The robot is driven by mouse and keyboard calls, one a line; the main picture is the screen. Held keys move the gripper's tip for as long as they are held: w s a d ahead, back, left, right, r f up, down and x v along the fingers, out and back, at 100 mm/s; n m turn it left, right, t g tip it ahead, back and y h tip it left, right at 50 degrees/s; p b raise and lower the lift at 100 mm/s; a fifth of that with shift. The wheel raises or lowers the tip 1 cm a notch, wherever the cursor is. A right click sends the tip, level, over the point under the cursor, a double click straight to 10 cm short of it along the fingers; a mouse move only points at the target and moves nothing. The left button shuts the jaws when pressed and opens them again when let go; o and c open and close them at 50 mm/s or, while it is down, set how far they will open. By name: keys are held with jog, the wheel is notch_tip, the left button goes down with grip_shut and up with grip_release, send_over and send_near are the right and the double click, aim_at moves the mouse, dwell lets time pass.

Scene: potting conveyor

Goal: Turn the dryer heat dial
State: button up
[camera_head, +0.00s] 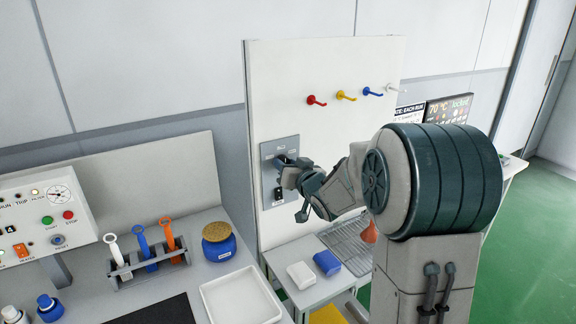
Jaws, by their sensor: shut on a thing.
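A grey control plate (288,145) is mounted on the white upright board. The heat dial (281,160) sits on its upper half and is mostly hidden by my gripper. My gripper (284,168) reaches in from the right and is shut on the dial. A small dark part (278,194) shows lower on the plate. A dark display (448,109) at the right reads 70 °C and "locked". The dial's pointer and marks cannot be made out.
Red, yellow, blue and white hooks (345,95) stick out of the board above my arm. Below are a white and a blue block (327,262) on a small table, and a wire rack (350,243). A tool holder (150,265), blue jar (219,246) and white tray (240,300) stand at left.

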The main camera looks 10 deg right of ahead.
jog(key=o, duration=1)
jog(key=b+v, duration=0.2)
jog(key=v, duration=1.2)
jog(key=shift+w, duration=0.1)
